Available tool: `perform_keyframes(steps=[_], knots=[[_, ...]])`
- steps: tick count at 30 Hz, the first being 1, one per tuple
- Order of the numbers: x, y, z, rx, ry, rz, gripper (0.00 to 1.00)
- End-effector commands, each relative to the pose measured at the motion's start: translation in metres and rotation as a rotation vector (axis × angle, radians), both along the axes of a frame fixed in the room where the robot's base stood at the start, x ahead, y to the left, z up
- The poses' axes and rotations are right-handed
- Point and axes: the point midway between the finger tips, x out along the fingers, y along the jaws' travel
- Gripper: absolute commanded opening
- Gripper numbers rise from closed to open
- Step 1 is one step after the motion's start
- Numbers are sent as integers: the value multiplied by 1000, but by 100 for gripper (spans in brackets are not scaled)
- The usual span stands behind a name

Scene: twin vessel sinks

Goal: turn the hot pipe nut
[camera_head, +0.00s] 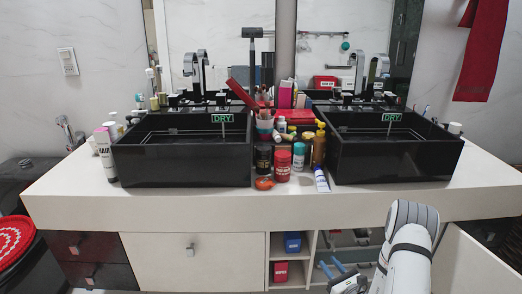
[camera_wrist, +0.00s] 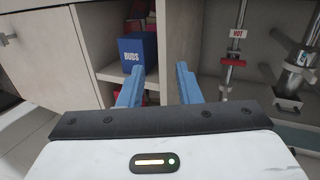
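In the wrist view a vertical pipe with a white HOT tag (camera_wrist: 237,34) stands inside the cabinet at the upper right. A red fitting (camera_wrist: 234,62) sits on this pipe below the tag, with more red at its lower end; which part is the nut I cannot tell for sure. My gripper (camera_wrist: 158,82) has its two blue fingers spread apart with nothing between them. It is to the left of the hot pipe and apart from it. In the head view my gripper (camera_head: 334,270) is low, in front of the open cabinet under the right sink.
A cabinet divider (camera_wrist: 184,45) stands just ahead, between the pipe bay and a shelf with a blue BUDS box (camera_wrist: 138,52). A chrome drain pipe (camera_wrist: 295,75) is right of the hot pipe. An open door (camera_head: 475,262) stands at the right. Bottles crowd the counter.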

Motion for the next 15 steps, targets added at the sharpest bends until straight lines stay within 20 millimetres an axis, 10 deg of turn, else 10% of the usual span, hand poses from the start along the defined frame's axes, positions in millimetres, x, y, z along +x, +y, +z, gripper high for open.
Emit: perform_keyframes(steps=[8, 15], knots=[[-16, 89, 149, -149, -72, 439, 31], [-79, 157, 255, -397, -130, 854, 31]])
